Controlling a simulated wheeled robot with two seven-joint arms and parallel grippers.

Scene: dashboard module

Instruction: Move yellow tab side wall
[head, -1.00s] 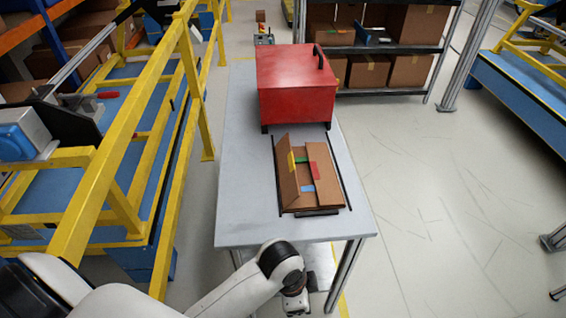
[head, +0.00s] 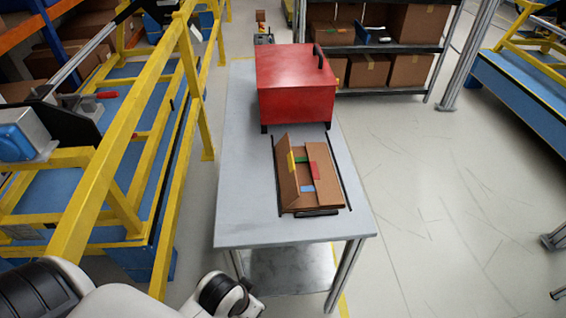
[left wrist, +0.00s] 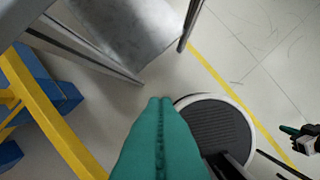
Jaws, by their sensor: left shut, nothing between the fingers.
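A brown cardboard box (head: 327,195) lies on the grey table in the head view. Its left side wall (head: 287,187) stands raised and tilted and carries the yellow tab (head: 292,162). Green (head: 301,158), red (head: 314,170) and blue (head: 307,189) tabs show on the other parts. My left arm is low, below the table's front edge, away from the box. In the left wrist view my left gripper (left wrist: 160,103) has its green fingers shut and empty over the floor. What seems to be my right gripper (left wrist: 290,130) shows small at the right edge; its opening is unclear.
The grey table (head: 243,205) has bare room left of and in front of the box. A red case (head: 296,90) stands behind the box. A yellow rail frame (head: 110,150) runs along the left. Open floor lies to the right.

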